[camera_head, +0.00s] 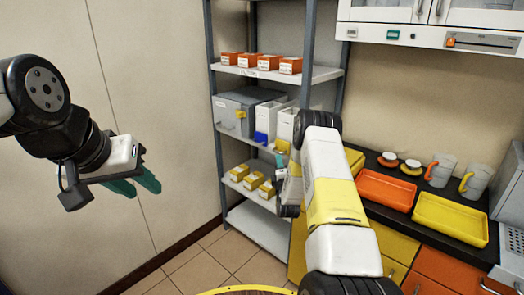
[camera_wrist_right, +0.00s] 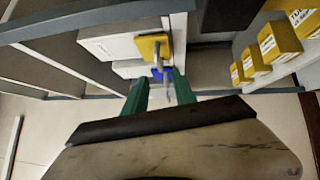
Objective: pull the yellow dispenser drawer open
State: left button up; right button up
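The yellow dispenser drawer (camera_wrist_right: 153,46) shows in the right wrist view as a yellow front on a white dispenser box (camera_wrist_right: 108,45). A pale, thin handle hangs in front of it. In the head view the yellow front (camera_head: 282,146) is small and partly hidden by my right arm. My right gripper (camera_wrist_right: 160,94) is open, its green fingers pointing towards the drawer, apart from the yellow front. I cannot tell whether the handle's end lies between the fingertips. My left gripper (camera_head: 143,183) is open and empty, well left of the shelf.
A blue-fronted dispenser (camera_head: 262,136) stands beside the yellow one. The grey shelf rack (camera_head: 216,130) has upright posts. Several yellow boxes (camera_head: 253,180) sit on the shelf below. A counter with an orange tray (camera_head: 385,188) and yellow tray (camera_head: 450,219) is at right. Floor at left is clear.

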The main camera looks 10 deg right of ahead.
aim_at(282, 147)
jog(key=w+r, duration=0.1)
jog(key=w, duration=0.6)
jog(key=shift+w+d, duration=0.3)
jog(key=shift+d, duration=0.15)
grip_shut()
dwell(1.0)
